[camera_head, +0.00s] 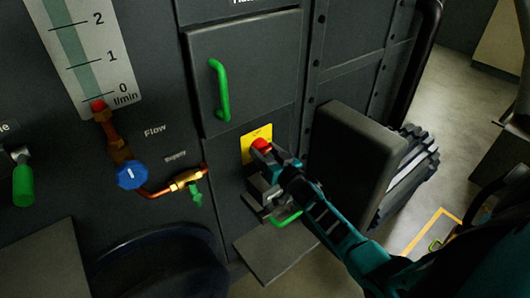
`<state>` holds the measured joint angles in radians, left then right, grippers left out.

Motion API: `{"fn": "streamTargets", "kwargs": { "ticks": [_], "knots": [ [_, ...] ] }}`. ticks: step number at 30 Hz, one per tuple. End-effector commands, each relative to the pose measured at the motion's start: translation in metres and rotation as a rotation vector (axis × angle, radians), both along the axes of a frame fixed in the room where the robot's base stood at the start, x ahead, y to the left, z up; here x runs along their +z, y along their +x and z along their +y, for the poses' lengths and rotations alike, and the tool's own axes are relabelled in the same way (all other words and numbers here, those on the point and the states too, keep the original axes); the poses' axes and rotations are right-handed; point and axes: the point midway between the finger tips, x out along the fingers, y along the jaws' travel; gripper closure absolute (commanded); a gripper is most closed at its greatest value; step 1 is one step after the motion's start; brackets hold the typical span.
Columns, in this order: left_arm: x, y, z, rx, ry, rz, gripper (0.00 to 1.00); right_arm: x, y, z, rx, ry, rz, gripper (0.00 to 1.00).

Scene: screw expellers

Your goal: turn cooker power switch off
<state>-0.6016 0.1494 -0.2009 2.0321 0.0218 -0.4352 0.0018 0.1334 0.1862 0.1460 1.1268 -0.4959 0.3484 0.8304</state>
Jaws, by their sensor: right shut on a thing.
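The cooker power switch is a red knob (262,144) on a yellow plate (247,153) on the front of the dark grey machine. My teal right gripper (267,157) comes in from the lower right and its jaws are shut on the red knob. The fingers hide the lower part of the knob and part of the plate, so I cannot tell the switch position. My left gripper is not in view.
A panel door with a green handle (219,90) is above the switch. At the left are a flow gauge (97,50), a blue valve knob (131,176) and a brass valve (186,180). A dark box (345,160) with a gear projects close beside my right arm.

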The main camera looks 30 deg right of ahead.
Motion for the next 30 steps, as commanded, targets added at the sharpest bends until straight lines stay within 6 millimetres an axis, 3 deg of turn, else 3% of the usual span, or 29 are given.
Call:
{"fn": "streamTargets", "kwargs": {
  "ticks": [8,19,30],
  "knots": [
    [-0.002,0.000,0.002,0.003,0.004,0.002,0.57,0.000,0.000,0.002,0.004,0.001,-0.001,0.72],
    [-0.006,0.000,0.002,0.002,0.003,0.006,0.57,-0.002,0.000,0.003,0.006,-0.075,-0.008,0.72],
    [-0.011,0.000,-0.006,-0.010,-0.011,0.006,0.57,-0.004,0.000,0.004,0.007,-0.372,-0.031,0.72]
  ]
}}
